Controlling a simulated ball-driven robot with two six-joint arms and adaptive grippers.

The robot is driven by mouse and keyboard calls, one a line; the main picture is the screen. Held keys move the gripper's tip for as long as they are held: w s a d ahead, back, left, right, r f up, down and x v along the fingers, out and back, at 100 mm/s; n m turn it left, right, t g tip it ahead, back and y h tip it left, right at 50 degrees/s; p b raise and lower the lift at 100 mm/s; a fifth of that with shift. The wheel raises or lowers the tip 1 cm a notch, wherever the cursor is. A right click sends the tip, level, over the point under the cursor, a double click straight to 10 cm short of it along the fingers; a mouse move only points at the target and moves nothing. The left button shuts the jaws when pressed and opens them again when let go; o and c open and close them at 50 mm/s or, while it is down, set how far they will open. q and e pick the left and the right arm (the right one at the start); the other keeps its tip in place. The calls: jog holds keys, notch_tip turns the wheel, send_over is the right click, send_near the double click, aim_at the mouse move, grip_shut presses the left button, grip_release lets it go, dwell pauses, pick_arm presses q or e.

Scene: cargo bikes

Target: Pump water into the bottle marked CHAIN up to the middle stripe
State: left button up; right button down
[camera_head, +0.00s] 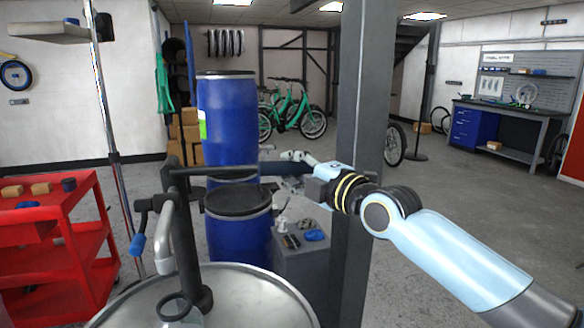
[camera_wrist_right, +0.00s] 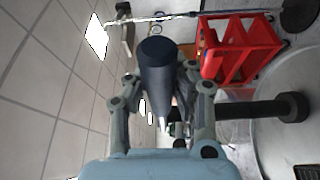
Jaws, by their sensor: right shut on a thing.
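A dark hand pump (camera_head: 185,235) stands on the round pale lid of a drum (camera_head: 262,285) in front of me. Its grey hooked spout (camera_head: 163,255) points down over the lid, above a dark ring (camera_head: 175,307). Its long lever (camera_head: 225,171) runs about level to the right. My right gripper (camera_head: 288,170) is shut on the outer end of this lever. In the right wrist view the thick dark lever end (camera_wrist_right: 158,68) lies between the fingers (camera_wrist_right: 160,105). I cannot make out a bottle marked CHAIN or its stripes. My left gripper is not in view.
Blue drums (camera_head: 228,130) stand behind the pump. A grey box (camera_head: 305,262) with small items is beside them, close to a steel post (camera_head: 362,90). A red cart (camera_head: 45,245) stands at left. A workbench (camera_head: 520,118) is far right; open floor lies between.

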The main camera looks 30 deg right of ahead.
jog(key=shift+w+a+r+n+g+p, duration=0.15)
jog(key=shift+r+n+p, duration=0.3)
jog(key=shift+r, duration=0.7)
jog(key=shift+s+d+r+n+g+p, duration=0.15)
jog(key=shift+r+n, duration=0.5)
jog(key=shift+r, duration=0.5)
jog(key=c, duration=1.1)
grip_release()
jog(key=shift+o, duration=0.2)
jog(key=shift+f, duration=0.1)
jog(key=shift+s+f, duration=0.1)
jog(key=shift+s, duration=0.3)
jog(key=s+d, duration=0.1)
jog(key=s, duration=1)
jog(key=shift+d+r, duration=0.25)
jog(key=shift+r, duration=0.1)
